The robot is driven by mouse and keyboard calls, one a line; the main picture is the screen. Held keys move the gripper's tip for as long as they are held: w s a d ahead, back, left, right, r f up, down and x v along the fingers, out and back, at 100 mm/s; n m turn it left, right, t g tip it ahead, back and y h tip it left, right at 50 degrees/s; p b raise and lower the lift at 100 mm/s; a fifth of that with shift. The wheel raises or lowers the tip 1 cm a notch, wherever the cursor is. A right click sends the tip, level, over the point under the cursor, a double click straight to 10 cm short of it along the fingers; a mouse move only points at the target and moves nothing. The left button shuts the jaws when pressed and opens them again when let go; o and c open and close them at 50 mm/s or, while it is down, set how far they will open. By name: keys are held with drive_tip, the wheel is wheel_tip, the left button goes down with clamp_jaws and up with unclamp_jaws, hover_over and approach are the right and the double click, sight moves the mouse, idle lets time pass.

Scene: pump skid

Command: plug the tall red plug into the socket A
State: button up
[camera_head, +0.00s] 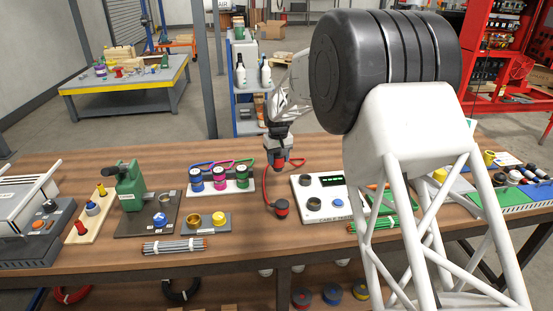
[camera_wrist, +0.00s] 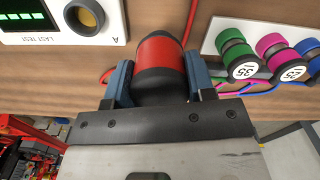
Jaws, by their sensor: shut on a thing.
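My gripper (camera_head: 279,165) points down above the table, left of the white cable tester in the head view. In the wrist view its jaws (camera_wrist: 160,85) are shut around a red plug (camera_wrist: 161,58) with black ends. The plug is mostly hidden by the jaws in the head view. Socket A (camera_wrist: 85,16), a dark ring with a yellowish centre, sits on the tester beside its green display; it also shows in the head view (camera_head: 305,180). The held plug is apart from the socket.
A second red and black plug (camera_head: 281,209) stands on the table in front of my gripper, with a red cable beside it. The cable tester (camera_head: 326,183) is to the right.

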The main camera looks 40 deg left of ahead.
drive_tip(key=w+d+r, duration=0.2)
drive_tip(key=w+d, duration=0.5)
drive_tip(key=shift+w+d+r+m, duration=0.2)
drive_tip(key=shift+w+d+m, duration=0.1)
drive_tip(key=shift+w+d, duration=0.1)
drive_tip(key=shift+f, duration=0.2)
drive_tip(key=shift+f, duration=2.55)
drive_tip(key=shift+f, duration=1.8)
idle(0.4)
drive_tip(key=o, duration=1.1)
drive_tip(key=shift+r, duration=0.15)
